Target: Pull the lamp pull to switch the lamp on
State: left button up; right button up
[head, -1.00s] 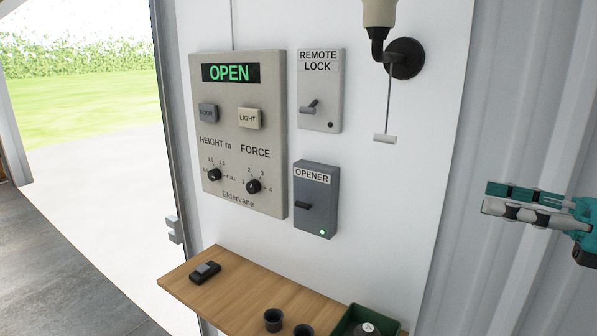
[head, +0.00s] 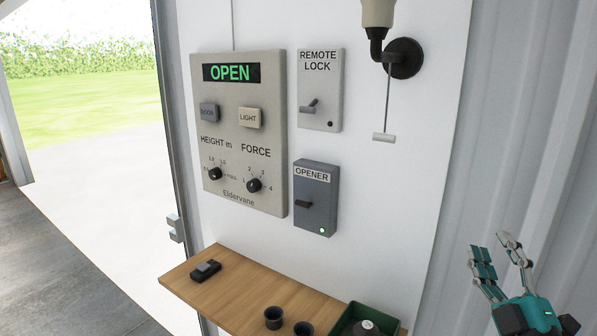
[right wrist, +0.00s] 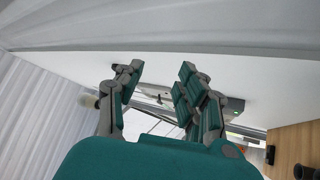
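The lamp pull (head: 385,137) is a small white bar that hangs on a thin cord below the wall lamp (head: 379,14). The lamp's black round mount is on the white board, and its top is cut off in the head view. My right gripper (head: 490,242) is at the lower right of the head view, below and to the right of the pull and apart from it. Its fingers point up and are spread, with nothing between them. The right wrist view shows the same open gripper (right wrist: 158,80). My left gripper is not in view.
A control panel (head: 237,145) reading OPEN, a remote lock box (head: 320,88) and an opener box (head: 315,198) are on the board left of the pull. Below is a wooden shelf (head: 237,291) with a black remote, two dark cups and a green tray (head: 347,322).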

jog(key=s+a+f+m+g+h, duration=0.15)
jog(key=s+f+m+g, duration=0.3)
jog(key=f, duration=0.85)
jog(key=s+f+m+g+h, duration=0.3)
jog(key=f+m+g, duration=0.25)
jog(key=f, duration=0.65)
jog(key=s+a+f+m+g+y, duration=0.1)
jog(key=s+a+f+g+y, duration=0.1)
jog(key=s+a+f+g, duration=0.45)
jog(key=s+a+f+m+g+y, duration=0.1)
jog(key=s+a+f+g+y, duration=0.15)
jog(key=s+f, duration=0.65)
jog(key=s+f+g, duration=0.1)
jog(key=s+f, duration=0.1)
jog(key=f, duration=1.1)
jog(key=s+f+g, duration=0.1)
jog(key=s+f, duration=0.1)
jog(key=f, duration=1)
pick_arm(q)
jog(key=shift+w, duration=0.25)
pick_arm(e)
jog(key=s+d+f+g, duration=0.1)
jog(key=s+d+f, duration=0.1)
jog(key=s+f, duration=1.3)
jog(key=shift+s+d+n+h, duration=0.3)
jog(key=shift+n+h, duration=0.1)
